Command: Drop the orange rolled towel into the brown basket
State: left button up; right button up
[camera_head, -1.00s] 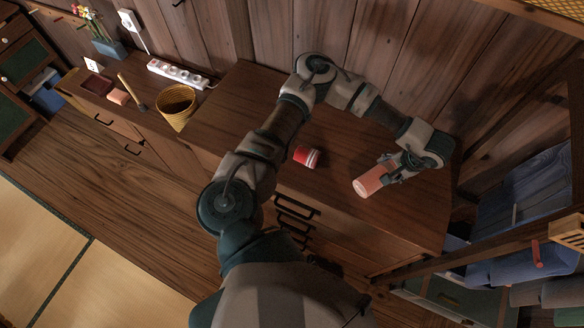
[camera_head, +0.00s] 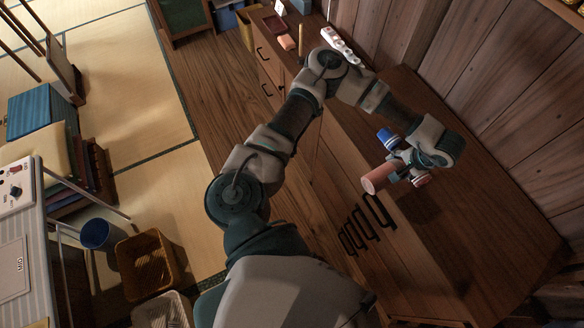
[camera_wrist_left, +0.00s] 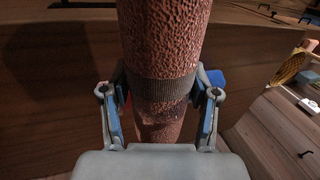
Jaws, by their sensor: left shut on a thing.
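The orange rolled towel (camera_head: 377,180) is a salmon-pink cylinder in the head view. My left gripper (camera_head: 402,162) is shut on it, near the dresser's front edge. In the wrist view the towel (camera_wrist_left: 163,45) stands between the two fingers (camera_wrist_left: 160,100), with a dark band around its middle. A brown basket (camera_head: 148,262) is on the floor at the lower left of the head view, well apart from the gripper. My right gripper is not in view.
A blue object (camera_head: 387,137) shows close behind my left gripper; I cannot tell if they touch. A blue bin (camera_head: 97,233) and a pale basket (camera_head: 163,310) flank the brown basket. The dresser (camera_head: 480,235) is below the gripper. Tatami floor (camera_head: 130,110) lies open at left.

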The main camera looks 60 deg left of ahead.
aim_at(167, 266)
jog(key=i+u, duration=0.1)
jog(key=u, duration=1.85)
